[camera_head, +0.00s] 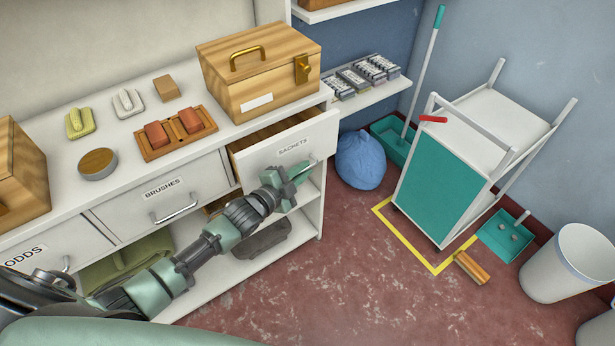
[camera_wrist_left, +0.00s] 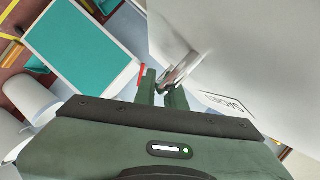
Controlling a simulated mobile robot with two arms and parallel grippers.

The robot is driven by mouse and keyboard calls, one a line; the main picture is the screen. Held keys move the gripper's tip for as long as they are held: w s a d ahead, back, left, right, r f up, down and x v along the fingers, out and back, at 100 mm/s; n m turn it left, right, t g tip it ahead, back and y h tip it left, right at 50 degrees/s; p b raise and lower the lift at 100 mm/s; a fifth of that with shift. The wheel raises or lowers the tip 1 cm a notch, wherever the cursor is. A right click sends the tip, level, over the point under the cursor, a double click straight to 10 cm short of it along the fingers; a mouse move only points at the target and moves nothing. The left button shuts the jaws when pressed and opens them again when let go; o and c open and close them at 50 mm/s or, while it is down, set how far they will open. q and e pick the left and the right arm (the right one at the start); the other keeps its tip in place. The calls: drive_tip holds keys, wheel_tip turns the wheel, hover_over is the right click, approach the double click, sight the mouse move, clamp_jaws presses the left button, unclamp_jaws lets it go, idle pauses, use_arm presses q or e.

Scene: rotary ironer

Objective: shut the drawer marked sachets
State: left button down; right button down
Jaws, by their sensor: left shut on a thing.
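The drawer marked SACHETS (camera_head: 262,158) is pulled open under the counter, with part of its inside showing behind the front. My left gripper (camera_head: 297,179) is at the right part of the drawer front, shut on the drawer's handle. In the left wrist view the metal handle (camera_wrist_left: 187,66) runs between the fingers of the gripper (camera_wrist_left: 162,88), and the drawer label (camera_wrist_left: 222,104) shows beside them. My right gripper is in neither view.
A wooden box (camera_head: 240,85) stands on the counter above the drawer. The BRUSHES drawer (camera_head: 155,205) beside it is shut. A blue bag (camera_head: 360,160) and a teal-and-white cart (camera_head: 437,185) stand to the right. The red floor in front is mostly clear.

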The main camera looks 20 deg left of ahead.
sight(288, 155)
use_arm(q)
drive_tip(key=w+a, duration=0.1)
drive_tip(key=w+a+b, duration=0.1)
drive_tip(key=a, duration=0.1)
drive_tip(key=w+a, duration=0.2)
drive_tip(key=shift+a+f+b, duration=0.15)
drive_tip(key=shift+b, duration=0.15)
drive_tip(key=c, duration=1.8)
unclamp_jaws()
drive_tip(key=shift+a, duration=0.1)
drive_tip(key=shift+o, duration=0.2)
drive_tip(key=v, duration=0.8)
drive_tip(key=shift+w, duration=0.1)
